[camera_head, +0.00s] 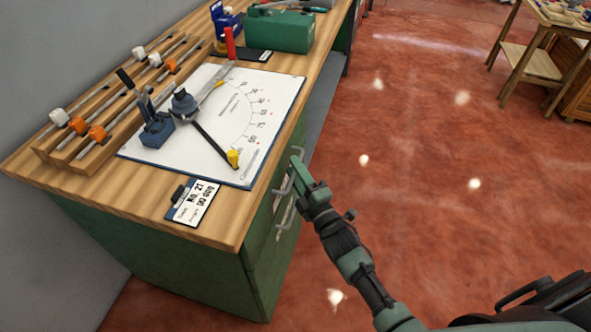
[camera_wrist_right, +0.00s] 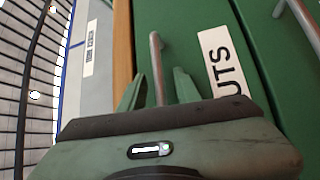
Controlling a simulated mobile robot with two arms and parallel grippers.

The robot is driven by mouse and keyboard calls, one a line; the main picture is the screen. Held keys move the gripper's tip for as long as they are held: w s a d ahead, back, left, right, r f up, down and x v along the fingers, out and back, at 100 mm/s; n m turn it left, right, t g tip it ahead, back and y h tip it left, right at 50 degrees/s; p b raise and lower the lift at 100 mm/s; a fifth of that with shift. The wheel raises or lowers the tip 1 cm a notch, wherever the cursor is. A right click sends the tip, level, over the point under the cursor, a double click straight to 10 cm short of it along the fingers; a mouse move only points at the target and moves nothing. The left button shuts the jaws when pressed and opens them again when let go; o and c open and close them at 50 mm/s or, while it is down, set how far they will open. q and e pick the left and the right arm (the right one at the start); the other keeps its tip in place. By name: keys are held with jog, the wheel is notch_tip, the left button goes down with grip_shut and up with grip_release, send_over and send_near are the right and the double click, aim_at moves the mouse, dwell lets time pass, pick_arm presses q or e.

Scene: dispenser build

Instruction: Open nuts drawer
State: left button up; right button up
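The nuts drawer (camera_wrist_right: 180,25) has a green front and a white label (camera_wrist_right: 221,60), of which the letters "UTS" show in the right wrist view. Its grey bar handle (camera_wrist_right: 156,55) runs between the two green fingers of my right gripper (camera_wrist_right: 158,88). The fingers stand apart on either side of the handle, with gaps visible. In the head view my right gripper (camera_head: 299,170) is at the upper handle on the green cabinet's (camera_head: 225,270) front and partly hides the drawer fronts. The drawer looks closed. My left gripper is out of view.
The wooden worktop (camera_head: 225,217) above holds a white dial board (camera_head: 255,92), a tag (camera_head: 195,203), a wooden rack (camera_head: 95,138) and a green toolbox (camera_head: 280,30). Another handle (camera_head: 285,216) is below. The red floor (camera_head: 430,170) beside the cabinet is clear.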

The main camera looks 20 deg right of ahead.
grip_shut()
jog(key=shift+f, duration=0.1)
dwell(1.3)
